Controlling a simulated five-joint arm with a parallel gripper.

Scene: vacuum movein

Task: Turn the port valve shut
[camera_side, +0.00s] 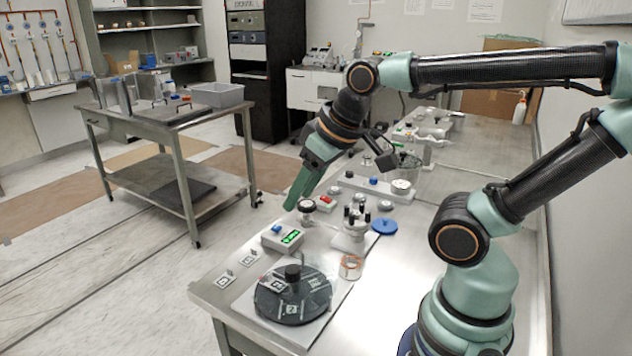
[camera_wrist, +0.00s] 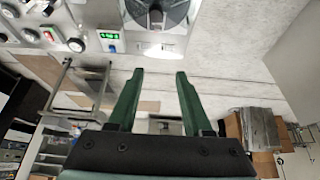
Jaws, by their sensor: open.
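My gripper (camera_side: 292,202) hangs above the bench's left edge, near a black round knob (camera_side: 307,206). In the wrist view my gripper (camera_wrist: 157,74) is open, with nothing between its two green fingers. A metal fitting with several black posts (camera_side: 354,232) stands on a white plate. A dark disc-shaped vessel (camera_side: 292,299) with a black top knob is at the near end; it also shows at the top of the wrist view (camera_wrist: 172,12). I cannot tell for certain which part is the port valve, or whether it is open.
A box with a green display (camera_side: 283,237) stands near the bench edge. A blue disc (camera_side: 384,226) and a copper-coloured ring (camera_side: 350,267) lie nearby. A block with knobs (camera_side: 374,188) is behind. A separate cart (camera_side: 160,121) stands at the left across clear floor.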

